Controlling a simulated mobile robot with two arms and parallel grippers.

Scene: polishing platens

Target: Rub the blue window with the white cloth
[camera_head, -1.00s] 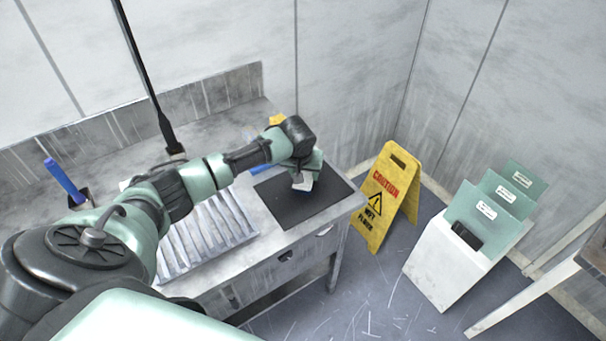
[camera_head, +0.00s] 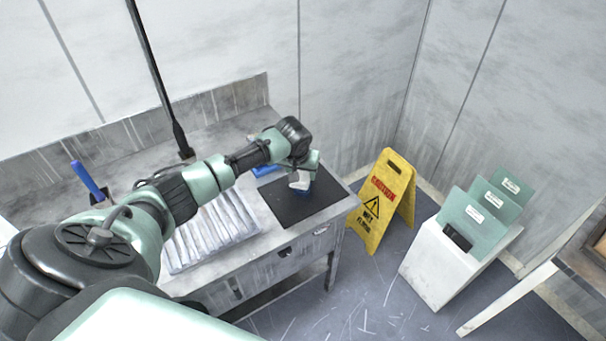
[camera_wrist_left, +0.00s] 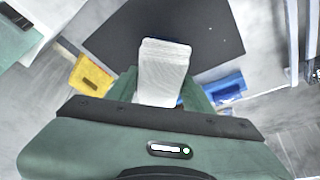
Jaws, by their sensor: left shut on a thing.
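My left gripper (camera_head: 301,176) is shut on a white cloth (camera_head: 299,183) over the black mat (camera_head: 318,207) on the bench. In the left wrist view the folded white cloth (camera_wrist_left: 164,72) sits between the green fingers and reaches over the black mat (camera_wrist_left: 215,38). A small blue patch (camera_head: 304,193) shows just under the cloth; it may be the blue window, mostly hidden by cloth and gripper. I cannot tell whether the cloth touches it. My right gripper is not in view.
A blue item (camera_head: 264,170) lies at the mat's back left edge. A ribbed rack (camera_head: 212,235) fills the bench left of the mat. A yellow caution sign (camera_head: 381,200) stands on the floor to the right, near a white stand (camera_head: 437,265) with green plates (camera_head: 474,222).

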